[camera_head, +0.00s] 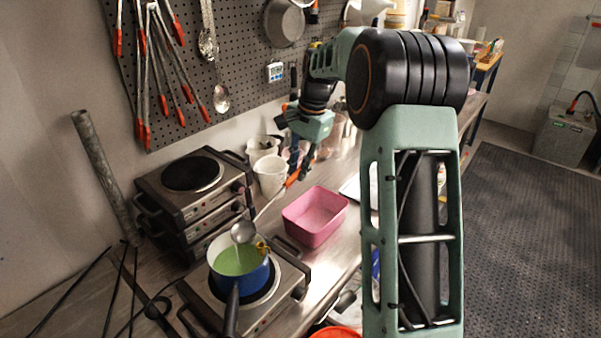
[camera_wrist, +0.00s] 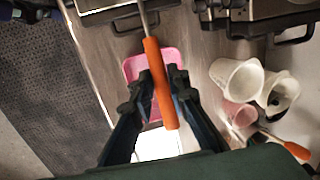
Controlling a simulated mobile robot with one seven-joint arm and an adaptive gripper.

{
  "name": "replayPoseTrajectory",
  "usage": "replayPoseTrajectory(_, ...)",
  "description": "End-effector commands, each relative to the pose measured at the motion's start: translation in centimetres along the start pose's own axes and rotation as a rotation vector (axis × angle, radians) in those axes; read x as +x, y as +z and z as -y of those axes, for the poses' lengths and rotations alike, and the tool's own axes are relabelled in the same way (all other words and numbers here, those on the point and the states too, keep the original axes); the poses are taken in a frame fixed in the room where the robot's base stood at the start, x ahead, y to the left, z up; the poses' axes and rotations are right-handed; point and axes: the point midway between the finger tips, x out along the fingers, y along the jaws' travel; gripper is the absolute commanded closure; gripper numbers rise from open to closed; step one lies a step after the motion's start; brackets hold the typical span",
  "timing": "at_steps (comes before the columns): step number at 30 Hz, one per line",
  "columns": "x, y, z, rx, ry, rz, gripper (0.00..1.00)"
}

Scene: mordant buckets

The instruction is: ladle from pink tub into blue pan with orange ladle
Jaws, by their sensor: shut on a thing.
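My gripper (camera_head: 303,168) is shut on the orange handle of the ladle (camera_head: 292,180); in the wrist view the fingers (camera_wrist: 153,92) close around the handle (camera_wrist: 160,85). The ladle's metal bowl (camera_head: 243,232) is over the blue pan (camera_head: 254,281), above the green liquid in it. A thin pale streak runs from the bowl towards the liquid; the bowl looks tilted. The pink tub (camera_head: 310,233) stands on the counter right of the pan and shows partly behind the handle in the wrist view (camera_wrist: 131,68). What is in the tub is hard to tell.
The pan sits on a hotplate (camera_head: 292,289), its black handle (camera_head: 231,311) towards the front. Stacked hotplates (camera_head: 192,174) stand behind left. White buckets (camera_head: 270,174) stand behind the ladle. A pegboard (camera_head: 228,60) with hanging tools covers the wall.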

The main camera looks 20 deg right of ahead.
Motion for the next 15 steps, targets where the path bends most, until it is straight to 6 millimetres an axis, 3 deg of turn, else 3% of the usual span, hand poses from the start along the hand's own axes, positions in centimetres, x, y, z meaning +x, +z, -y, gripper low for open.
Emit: replayPoseTrajectory(15,-3.6,1.8,0.9,-0.036,0.006,-0.175,1.0)
